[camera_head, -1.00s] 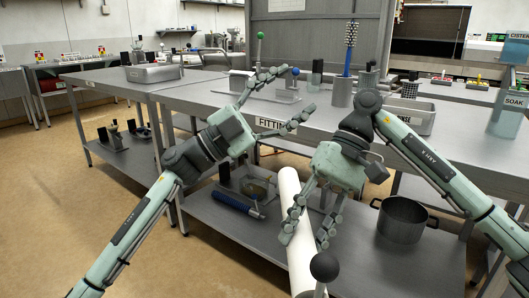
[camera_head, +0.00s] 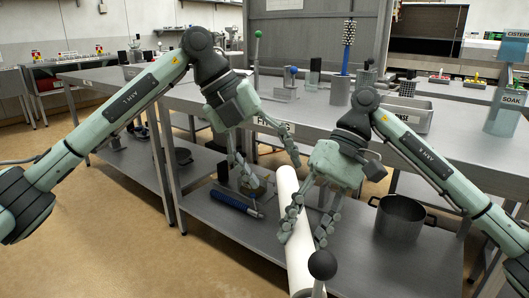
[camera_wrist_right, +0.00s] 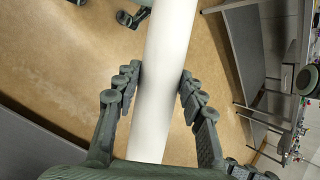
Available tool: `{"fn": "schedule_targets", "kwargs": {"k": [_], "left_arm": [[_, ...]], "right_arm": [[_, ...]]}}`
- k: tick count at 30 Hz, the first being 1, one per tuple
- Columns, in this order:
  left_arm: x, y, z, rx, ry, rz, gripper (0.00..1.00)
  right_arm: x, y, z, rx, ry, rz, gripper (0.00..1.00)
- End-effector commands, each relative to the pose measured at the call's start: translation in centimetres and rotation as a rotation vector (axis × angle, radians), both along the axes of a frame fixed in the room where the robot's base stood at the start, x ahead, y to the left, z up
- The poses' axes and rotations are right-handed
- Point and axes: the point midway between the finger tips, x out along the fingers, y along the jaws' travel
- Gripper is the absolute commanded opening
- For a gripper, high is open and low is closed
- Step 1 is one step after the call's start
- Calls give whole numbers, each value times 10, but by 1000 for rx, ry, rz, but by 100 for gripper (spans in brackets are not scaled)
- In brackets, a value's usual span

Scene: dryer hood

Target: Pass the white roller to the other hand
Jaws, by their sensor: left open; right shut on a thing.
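The white roller (camera_head: 298,262) is a long, plain cylinder, slanting in front of the bench's lower shelf. My right gripper (camera_head: 301,240) is shut on its middle, with fingers on both sides. In the right wrist view the roller (camera_wrist_right: 163,75) runs between the fingers (camera_wrist_right: 159,76) of the right gripper. My left gripper (camera_head: 272,172) is open and empty, pointing down beside the roller's upper end. A gap between its fingers and the roller cannot be judged. Dark finger parts show left of the roller in the wrist view.
A grey pot (camera_head: 400,219) stands on the lower shelf (camera_head: 365,262) at the right. A black ball knob (camera_head: 322,265) is close to the roller's lower end. The bench top edge is behind the grippers.

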Motion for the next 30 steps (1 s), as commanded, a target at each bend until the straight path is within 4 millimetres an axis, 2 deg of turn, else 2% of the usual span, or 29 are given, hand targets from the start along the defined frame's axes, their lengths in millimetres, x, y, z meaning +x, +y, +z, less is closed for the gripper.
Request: {"fn": "schedule_targets", "kwargs": {"k": [6, 13, 18, 27, 30], "left_arm": [[0, -23, -38, -2, 4, -3, 65], [2, -40, -66, -4, 2, -2, 65], [3, -45, -75, -4, 0, -3, 65], [3, -46, -77, -4, 1, -2, 65], [3, -46, -77, -4, 1, -2, 53]], "right_arm": [[0, 0, 1, 3, -1, 0, 0], [0, 0, 1, 3, -1, 0, 0], [0, 0, 1, 3, -1, 0, 0], [0, 0, 1, 3, -1, 0, 0], [0, 0, 1, 3, -1, 0, 0]]}}
